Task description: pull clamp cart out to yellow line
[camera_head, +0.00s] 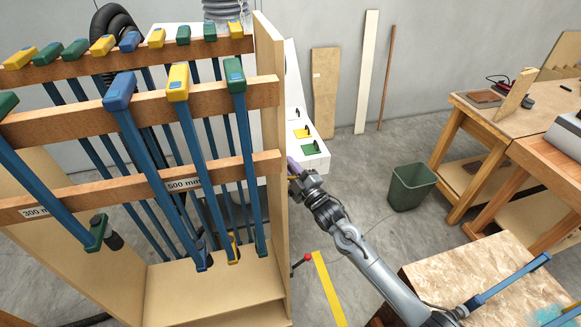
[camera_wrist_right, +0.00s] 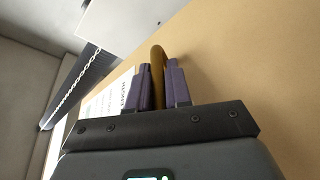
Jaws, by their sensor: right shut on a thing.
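The clamp cart (camera_head: 278,200) is a wooden rack filling the left of the head view, hung with blue bar clamps that have blue, green and yellow ends. My right arm reaches to its right side panel. My right gripper (camera_head: 294,168) is there, its tips partly hidden by the panel edge. In the right wrist view, my right gripper (camera_wrist_right: 160,80) has its purple fingers shut on a yellow-brown handle (camera_wrist_right: 157,70) beside the tan panel (camera_wrist_right: 235,80). The yellow line (camera_head: 328,290) lies on the floor right of the cart's base. My left gripper is out of view.
A green bin (camera_head: 411,187) stands on the floor to the right. Workbenches (camera_head: 475,115) line the right side. A chipboard block (camera_head: 455,270) with a blue clamp is at lower right. Boards (camera_head: 325,92) lean on the back wall. Floor between cart and bin is mostly clear.

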